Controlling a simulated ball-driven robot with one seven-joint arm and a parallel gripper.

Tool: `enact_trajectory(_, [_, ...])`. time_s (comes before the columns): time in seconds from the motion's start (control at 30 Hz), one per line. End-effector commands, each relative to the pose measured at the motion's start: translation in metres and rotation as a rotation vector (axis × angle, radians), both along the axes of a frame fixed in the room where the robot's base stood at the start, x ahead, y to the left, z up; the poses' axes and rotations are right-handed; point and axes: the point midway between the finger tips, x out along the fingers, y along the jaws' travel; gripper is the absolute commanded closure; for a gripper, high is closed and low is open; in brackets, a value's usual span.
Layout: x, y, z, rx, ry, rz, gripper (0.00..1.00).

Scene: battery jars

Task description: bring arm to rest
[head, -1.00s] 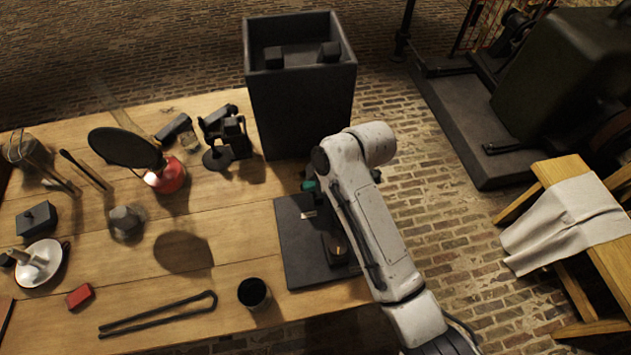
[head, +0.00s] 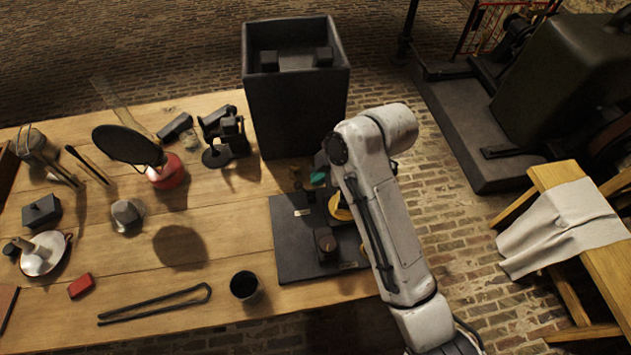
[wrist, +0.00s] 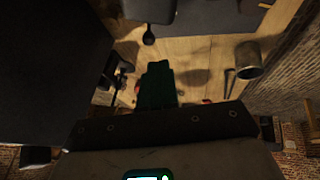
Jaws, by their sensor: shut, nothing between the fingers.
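My gripper (head: 318,178) shows in the head view only as a small teal tip beside my white arm, above the far edge of the black board (head: 290,245). My arm hides the rest of it. In the wrist view my gripper's green fingers (wrist: 157,80) are together, with nothing between them. A dark block with a round top (head: 325,245) stands on the board. A yellow curved thing (head: 338,208) shows there too, partly behind my arm.
A tall black open bin (head: 295,115) stands just beyond the gripper. A black cup (head: 245,287), tongs (head: 155,305), a red block (head: 81,286) and a dark disc on a red base (head: 128,145) occupy the table. A cloth-draped stand (head: 560,225) is at right.

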Motion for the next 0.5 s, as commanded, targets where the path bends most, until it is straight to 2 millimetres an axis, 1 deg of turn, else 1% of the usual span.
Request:
enact_trajectory(0.03, [0.0,-0.005,0.009,0.003,-0.003,-0.004,1.0])
enact_trajectory(0.1, [-0.002,-0.01,0.019,0.003,-0.003,-0.004,1.0])
enact_trajectory(0.2, [-0.004,-0.015,0.032,0.002,-0.004,-0.003,1.0])
enact_trajectory(0.33, [-0.006,-0.019,0.041,0.002,-0.001,-0.002,1.0])
enact_trajectory(0.5, [-0.007,-0.02,0.044,0.001,0.0,-0.002,1.0])
